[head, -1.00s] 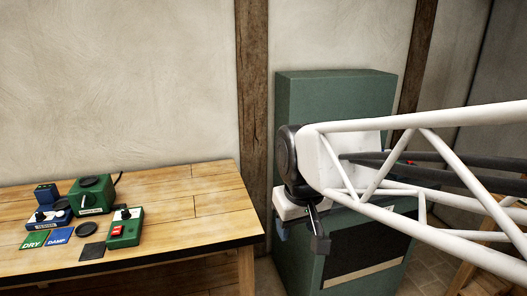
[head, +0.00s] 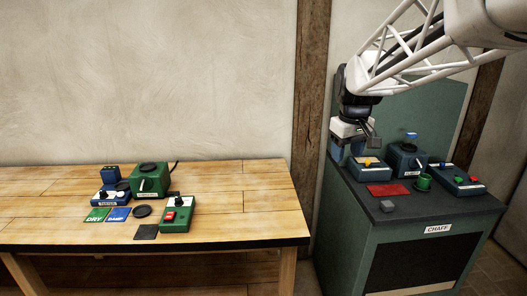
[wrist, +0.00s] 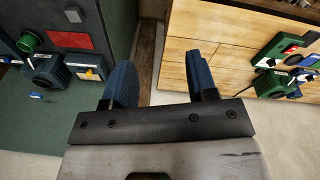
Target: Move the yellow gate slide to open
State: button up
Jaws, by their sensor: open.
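A small blue box (head: 370,167) with a yellow slide piece (head: 368,163) on it stands at the back left of the green cabinet top. The yellow piece also shows at the left of the wrist view (wrist: 92,73). It is too small to tell which end of its travel it is at. My gripper (head: 356,145) is above the cabinet's back left corner, close to the blue box in the head view. It is apart from the box. In the wrist view the blue fingers (wrist: 162,80) are spread with nothing between them, over the gap between cabinet and bench.
A wooden bench (head: 250,205) with other devices stands at left.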

jog(key=w+d+n, duration=0.1)
jog(key=w+d, duration=0.5)
jog(key=w, duration=0.6)
jog(key=n+g, duration=0.2)
jog(key=n, duration=0.3)
send_near(367, 163)
jog(key=shift+w+d+f, duration=0.15)
jog(key=shift+w+d, duration=0.05)
jog(key=shift+d, duration=0.1)
jog(key=shift+w+d+f, duration=0.15)
jog(key=shift+d+f, duration=0.05)
jog(key=shift+f, duration=0.1)
jog(key=shift+f, duration=3.8)
grip_shut()
